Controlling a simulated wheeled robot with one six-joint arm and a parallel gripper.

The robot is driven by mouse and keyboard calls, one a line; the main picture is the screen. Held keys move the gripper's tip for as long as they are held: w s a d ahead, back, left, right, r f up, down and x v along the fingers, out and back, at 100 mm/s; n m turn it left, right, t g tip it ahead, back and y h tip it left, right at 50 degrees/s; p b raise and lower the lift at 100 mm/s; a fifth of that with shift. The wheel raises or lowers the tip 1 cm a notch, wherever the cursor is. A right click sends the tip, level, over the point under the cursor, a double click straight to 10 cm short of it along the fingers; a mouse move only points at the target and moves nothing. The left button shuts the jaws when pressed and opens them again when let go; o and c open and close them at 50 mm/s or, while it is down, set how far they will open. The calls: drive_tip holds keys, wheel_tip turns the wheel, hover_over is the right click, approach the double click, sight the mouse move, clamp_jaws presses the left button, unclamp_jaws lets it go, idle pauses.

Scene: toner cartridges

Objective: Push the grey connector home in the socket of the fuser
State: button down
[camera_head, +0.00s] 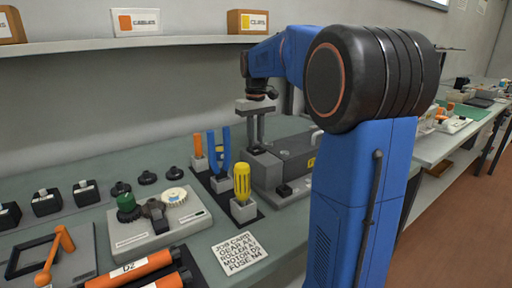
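The fuser is probably the long grey unit (295,158) with a dark handle and a yellow label, on the bench behind my arm. A raised grey block (262,168) stands at its left end. My gripper (256,143) points down just above this block, its two fingers side by side. I cannot tell whether the fingertips touch the block or close on anything. The grey connector cannot be made out, and the socket cannot be told for certain. My blue arm hides the right part of the fuser.
A dark tool rack with an orange-handled tool (197,145), blue pliers (219,150) and a yellow screwdriver (242,181) stands close left of the fuser. A gear unit (160,222), orange rollers (130,270) and a job card (239,251) lie nearer. A shelf (120,43) runs above.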

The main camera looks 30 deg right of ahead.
drive_tip(key=shift+r, duration=0.95)
idle(0.8)
drive_tip(key=shift+r, duration=0.1)
